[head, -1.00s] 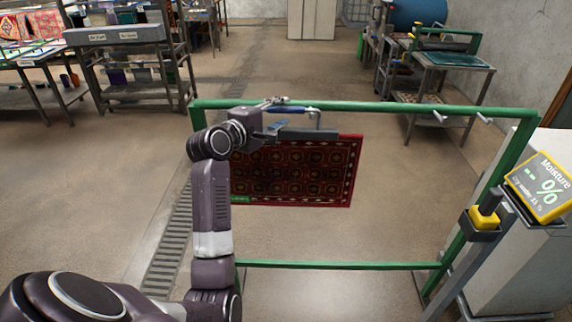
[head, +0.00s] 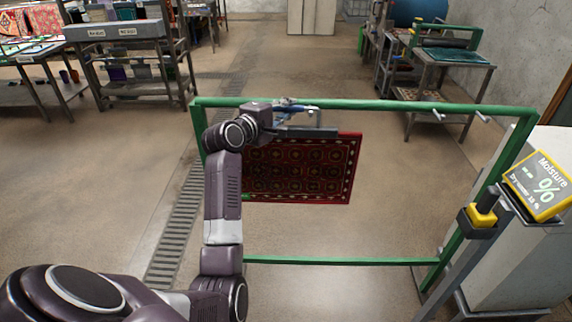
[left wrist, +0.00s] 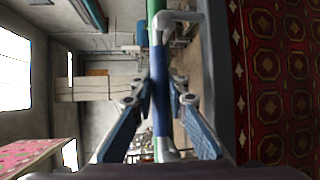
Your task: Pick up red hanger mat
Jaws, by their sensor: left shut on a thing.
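The red patterned mat (head: 300,170) hangs in the middle of the head view, below a dark hanger bar (head: 310,133). It also shows at the right of the left wrist view (left wrist: 280,90). The hanger has a blue handle (left wrist: 160,70), near the green rail (head: 390,105). My left gripper (head: 287,108) is at the hanger's top, and its two blue fingers close on the handle from both sides in the left wrist view (left wrist: 161,90). My arm hides the mat's left edge. My right gripper is out of view.
The green frame has empty pegs (head: 460,116) at its right and a low crossbar (head: 340,261). A yellow moisture meter (head: 541,186) stands at the right. A floor drain (head: 175,235) runs along the left. Worktables stand behind, with clear floor between.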

